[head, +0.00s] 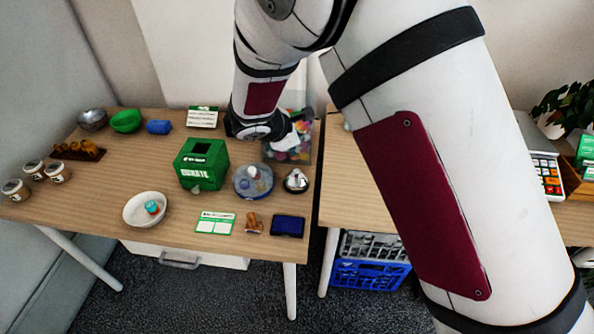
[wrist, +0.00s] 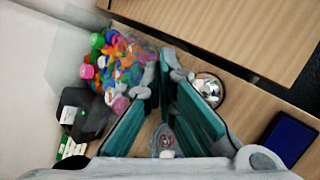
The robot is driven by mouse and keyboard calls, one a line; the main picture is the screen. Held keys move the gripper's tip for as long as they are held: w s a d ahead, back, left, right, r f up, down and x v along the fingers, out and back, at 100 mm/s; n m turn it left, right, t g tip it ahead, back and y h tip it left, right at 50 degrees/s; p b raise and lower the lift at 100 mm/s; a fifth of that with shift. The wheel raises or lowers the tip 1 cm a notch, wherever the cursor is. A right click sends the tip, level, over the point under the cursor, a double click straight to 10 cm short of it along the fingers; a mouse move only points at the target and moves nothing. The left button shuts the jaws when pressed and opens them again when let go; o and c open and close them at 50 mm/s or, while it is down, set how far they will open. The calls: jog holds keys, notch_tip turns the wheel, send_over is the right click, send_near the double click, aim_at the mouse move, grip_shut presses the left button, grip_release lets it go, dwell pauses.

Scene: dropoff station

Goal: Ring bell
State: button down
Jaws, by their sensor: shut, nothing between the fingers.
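The bell is a small silver dome on a dark base (head: 296,181), near the right edge of the left table. In the wrist view the bell (wrist: 208,88) is just right of the fingertips, partly behind the right finger. My gripper (wrist: 172,72) has teal finger pads and is shut, with nothing held. In the head view my wrist hangs over the back right of the table, behind the bell, and the fingers cannot be made out clearly. I see no clear contact with the bell.
A clear bin of colourful caps (wrist: 115,65) stands beside the fingers. A green donation box (head: 202,165), a round grey-blue dish (head: 253,182), a dark blue pad (head: 288,226) and a wooden stamp (head: 254,223) surround the bell. A gap separates the two tables.

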jog(key=b, duration=0.4)
send_over(297, 171)
jog(key=f, duration=0.6)
jog(key=shift+s+d+f, duration=0.15)
jog(key=shift+d+f, duration=0.1)
jog(key=shift+f, duration=0.05)
jog(key=shift+f+b, duration=0.95)
jog(key=shift+f, duration=0.15)
jog(key=shift+f+b, duration=0.3)
jog(key=shift+b, duration=0.25)
jog(key=shift+f+b, duration=0.45)
jog(key=shift+b, duration=0.1)
dwell(0.6)
jog(key=shift+r, duration=0.1)
jog(key=shift+r+p, duration=0.55)
jog(key=shift+r, duration=0.3)
